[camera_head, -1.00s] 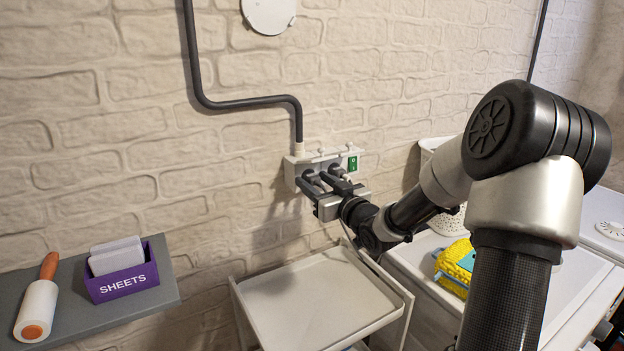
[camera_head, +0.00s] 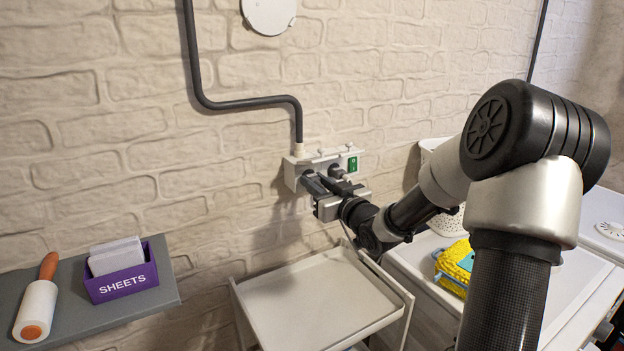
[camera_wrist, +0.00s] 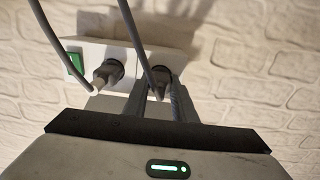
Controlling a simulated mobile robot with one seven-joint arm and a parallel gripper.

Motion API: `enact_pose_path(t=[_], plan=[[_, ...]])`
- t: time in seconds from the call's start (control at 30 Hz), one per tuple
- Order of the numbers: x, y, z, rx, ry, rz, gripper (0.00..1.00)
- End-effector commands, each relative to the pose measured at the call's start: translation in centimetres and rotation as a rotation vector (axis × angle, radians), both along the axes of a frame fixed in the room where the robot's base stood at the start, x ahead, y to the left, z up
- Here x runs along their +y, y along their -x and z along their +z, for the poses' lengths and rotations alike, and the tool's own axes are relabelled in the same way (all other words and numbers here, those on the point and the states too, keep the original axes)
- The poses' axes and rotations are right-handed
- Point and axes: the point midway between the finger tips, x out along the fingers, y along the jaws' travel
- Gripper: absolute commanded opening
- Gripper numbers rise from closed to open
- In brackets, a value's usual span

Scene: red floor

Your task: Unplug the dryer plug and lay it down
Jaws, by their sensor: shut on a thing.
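A white outlet strip (camera_head: 301,162) is fixed to the brick wall, with a green switch at its right end in the head view. My gripper (camera_head: 322,184) is at its front, shut on a grey plug (camera_wrist: 159,78) that shows between the two fingers in the wrist view. The held plug sits at its socket, and a grey cable runs up from it. A second grey plug (camera_wrist: 107,75) with its own cable sits beside it, nearer the green switch (camera_wrist: 74,66). The frames do not show which appliance each cable leads to. The fingers partly hide the held plug in the head view.
A white tray-topped cart (camera_head: 315,303) stands below the outlet, its top bare. A grey shelf (camera_head: 70,325) at left holds a purple sheets box (camera_head: 122,283) and a lint roller (camera_head: 37,307). A yellow sponge-like item (camera_head: 456,263) lies at right.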

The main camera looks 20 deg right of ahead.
Motion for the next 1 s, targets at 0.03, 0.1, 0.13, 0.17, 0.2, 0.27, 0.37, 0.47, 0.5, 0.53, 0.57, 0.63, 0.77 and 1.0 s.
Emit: enact_pose_path(t=[0.03, 0.1, 0.13, 0.17, 0.2, 0.27, 0.37, 0.47, 0.5, 0.53, 0.57, 0.63, 0.77, 1.0], plan=[[0.0, 0.0, 0.0, -0.001, 0.0, -0.001, 0.0], [-0.1, 0.1, 0.0, -0.001, 0.0, -0.001, 0.0], [-0.1, 0.2, 0.1, -0.001, 0.001, -0.001, 0.0], [-0.1, 0.3, 0.1, -0.001, 0.001, -0.001, 0.0], [-0.2, 0.5, 0.1, -0.001, 0.001, -0.001, 0.0], [-0.3, 0.7, 0.1, -0.001, 0.001, -0.002, 0.0], [-0.3, 1.1, 0.0, 0.0, 0.001, -0.002, 0.0], [-0.4, 1.5, 0.0, 0.0, 0.002, -0.002, 0.0], [-0.4, 1.7, 0.0, 0.0, 0.001, -0.001, 0.0], [-0.4, 1.8, 0.0, 0.0, 0.001, -0.001, 0.0], [-0.4, 1.9, 0.0, 0.0, 0.001, -0.001, 0.0], [-0.5, 2.2, 0.0, 0.0, 0.001, 0.0, 0.0], [-0.6, 2.7, 0.1, 0.0, 0.001, -0.001, 0.0], [-0.8, 3.6, 0.1, 0.0, 0.0, -0.002, 0.0]])
